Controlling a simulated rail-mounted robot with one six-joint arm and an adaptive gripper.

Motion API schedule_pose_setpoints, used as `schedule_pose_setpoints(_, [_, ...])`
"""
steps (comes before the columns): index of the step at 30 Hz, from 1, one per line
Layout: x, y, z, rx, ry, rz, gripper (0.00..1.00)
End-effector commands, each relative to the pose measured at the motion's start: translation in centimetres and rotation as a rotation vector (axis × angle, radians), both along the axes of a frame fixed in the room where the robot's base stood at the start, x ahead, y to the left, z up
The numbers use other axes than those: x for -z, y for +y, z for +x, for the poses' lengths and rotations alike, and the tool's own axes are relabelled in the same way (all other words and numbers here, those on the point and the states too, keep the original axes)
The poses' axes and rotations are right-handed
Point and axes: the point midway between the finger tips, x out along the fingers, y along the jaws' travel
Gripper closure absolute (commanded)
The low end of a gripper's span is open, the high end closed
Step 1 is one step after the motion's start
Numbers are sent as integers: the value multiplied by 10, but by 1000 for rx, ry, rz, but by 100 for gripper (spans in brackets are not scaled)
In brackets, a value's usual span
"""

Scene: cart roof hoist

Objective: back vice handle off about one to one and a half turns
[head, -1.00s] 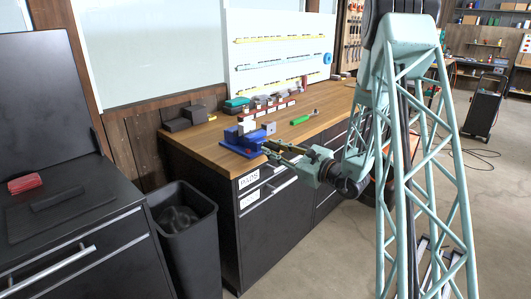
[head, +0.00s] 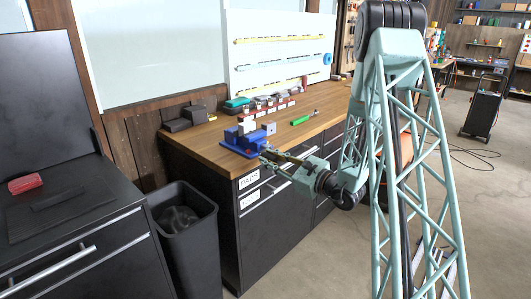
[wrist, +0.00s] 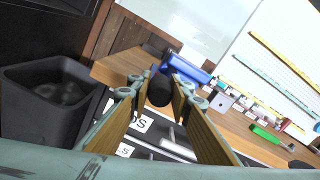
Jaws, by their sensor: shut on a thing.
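The blue vice (head: 240,145) sits on the near left corner of the wooden bench, with a white block and grey parts at its jaws. In the wrist view its blue body (wrist: 190,68) is just beyond my fingertips. My gripper (head: 266,157) reaches the vice from the front right, at the bench edge. In the wrist view my gripper (wrist: 162,88) has its two tan-padded fingers on either side of a dark round knob, the vice handle (wrist: 160,92), and is shut on it. The rest of the handle is hidden by the fingers.
A black bin (head: 185,230) stands left of the bench, below the vice. Drawers with labels (head: 249,180) lie under the bench top (head: 215,150). A green tool (head: 301,120) lies right of the vice, and several small blocks stand behind it.

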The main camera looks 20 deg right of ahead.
Motion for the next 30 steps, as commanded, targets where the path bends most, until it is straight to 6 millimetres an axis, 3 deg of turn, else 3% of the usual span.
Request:
schedule_pose_setpoints(12, [34,-6,4,-6,4,1,90])
schedule_pose_setpoints(23, [39,-7,4,-7,6,1,90])
schedule_pose_setpoints(24, [39,-7,4,-7,6,1,79])
schedule_pose_setpoints(30, [38,-8,4,-4,4,0,61])
